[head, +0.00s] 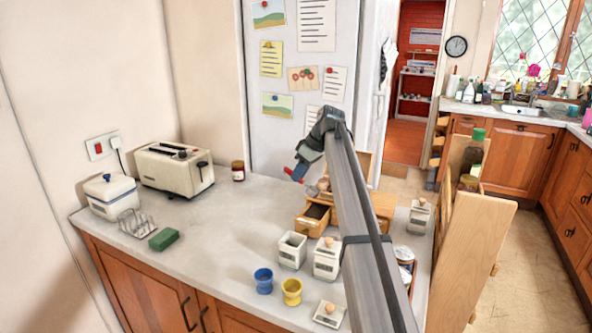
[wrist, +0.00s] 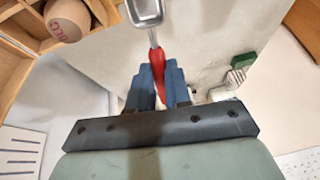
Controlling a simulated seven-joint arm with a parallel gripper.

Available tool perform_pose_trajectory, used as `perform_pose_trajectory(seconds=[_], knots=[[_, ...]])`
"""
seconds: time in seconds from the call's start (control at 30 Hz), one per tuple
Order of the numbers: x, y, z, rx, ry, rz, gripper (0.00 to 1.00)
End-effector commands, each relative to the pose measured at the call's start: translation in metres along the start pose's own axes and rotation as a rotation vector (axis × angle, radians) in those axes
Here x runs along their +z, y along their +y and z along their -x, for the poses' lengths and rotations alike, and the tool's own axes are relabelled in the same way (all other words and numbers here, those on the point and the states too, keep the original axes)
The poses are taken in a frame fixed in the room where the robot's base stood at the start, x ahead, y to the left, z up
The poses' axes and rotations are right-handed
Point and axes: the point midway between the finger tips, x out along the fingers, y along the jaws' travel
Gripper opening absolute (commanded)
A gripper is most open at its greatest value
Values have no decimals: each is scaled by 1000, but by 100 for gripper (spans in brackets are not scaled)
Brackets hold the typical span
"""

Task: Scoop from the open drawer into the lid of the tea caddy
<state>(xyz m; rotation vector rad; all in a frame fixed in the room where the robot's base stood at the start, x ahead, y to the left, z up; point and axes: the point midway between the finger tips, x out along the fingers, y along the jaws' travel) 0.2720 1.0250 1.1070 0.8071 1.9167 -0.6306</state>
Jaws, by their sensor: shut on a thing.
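My gripper (head: 302,168) is up in the air over the back of the counter, left of the wooden drawer box. In the wrist view its blue fingers (wrist: 158,88) are shut on the red handle of a metal scoop (wrist: 146,12). The scoop's bowl is cut off by the top edge; its visible inside looks grey and bare. The open drawer (head: 312,222) sticks out of the box, with dark contents. An open white caddy (head: 292,251) stands in front of it. A white lid with a wooden knob (head: 329,314) lies at the counter's front edge. Its lettering is unreadable.
Lidded canisters (head: 327,259) (head: 418,217) stand near the drawer box. A blue egg cup (head: 263,280) and yellow egg cup (head: 291,291) stand in front. A toaster (head: 176,168), toast rack (head: 135,223) and green sponge (head: 164,239) are left. The counter's middle is clear.

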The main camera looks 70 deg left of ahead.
Motion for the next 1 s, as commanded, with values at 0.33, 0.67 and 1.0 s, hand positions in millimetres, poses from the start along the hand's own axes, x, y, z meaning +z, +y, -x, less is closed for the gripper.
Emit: perform_pose_trajectory(seconds=[0.33,0.67,1.0], knots=[[3,-1,-1,53,16,109,0],[14,0,-6,47,132,109,0],[26,2,-12,38,268,112,0]])
